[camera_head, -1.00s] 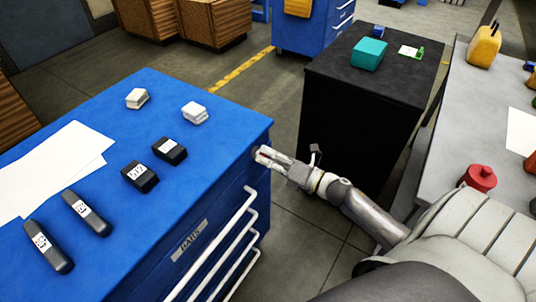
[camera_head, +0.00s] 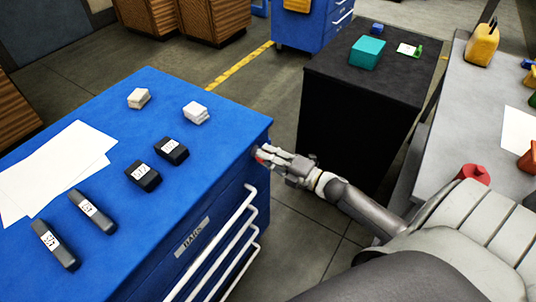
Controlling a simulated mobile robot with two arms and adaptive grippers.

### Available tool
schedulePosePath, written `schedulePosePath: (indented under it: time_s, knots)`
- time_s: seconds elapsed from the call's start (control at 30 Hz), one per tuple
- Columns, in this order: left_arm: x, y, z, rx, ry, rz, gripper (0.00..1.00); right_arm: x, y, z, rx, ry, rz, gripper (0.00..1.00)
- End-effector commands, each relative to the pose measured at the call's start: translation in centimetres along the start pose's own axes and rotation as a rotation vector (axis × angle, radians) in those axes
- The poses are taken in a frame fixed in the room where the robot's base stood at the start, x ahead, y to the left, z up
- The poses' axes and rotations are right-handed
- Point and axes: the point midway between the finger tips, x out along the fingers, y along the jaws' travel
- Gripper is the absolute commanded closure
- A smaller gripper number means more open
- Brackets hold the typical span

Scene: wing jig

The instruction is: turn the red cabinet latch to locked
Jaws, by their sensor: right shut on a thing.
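My right gripper (camera_head: 266,158) is at the upper right corner of the blue drawer cabinet (camera_head: 215,212), against its front face just below the top edge. A small bit of the red latch (camera_head: 261,156) shows between its fingers. The gripper is shut on the latch, and the fingers hide most of it, so I cannot tell which way the latch points. My left gripper is not in view.
Several dark labelled blocks (camera_head: 143,177), two pale blocks (camera_head: 195,113) and white papers (camera_head: 55,165) lie on the blue top. White drawer handles (camera_head: 225,238) stick out below the gripper. A black cabinet (camera_head: 345,125) stands behind my right arm, with bare floor between.

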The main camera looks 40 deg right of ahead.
Motion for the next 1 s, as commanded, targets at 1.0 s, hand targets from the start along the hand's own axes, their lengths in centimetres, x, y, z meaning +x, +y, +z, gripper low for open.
schedulePosePath:
  time_s: [1.0]
  knots:
    - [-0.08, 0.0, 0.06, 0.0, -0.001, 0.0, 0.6, -0.03, -0.04, 0.02, 0.024, -0.001, -0.001, 0.64]
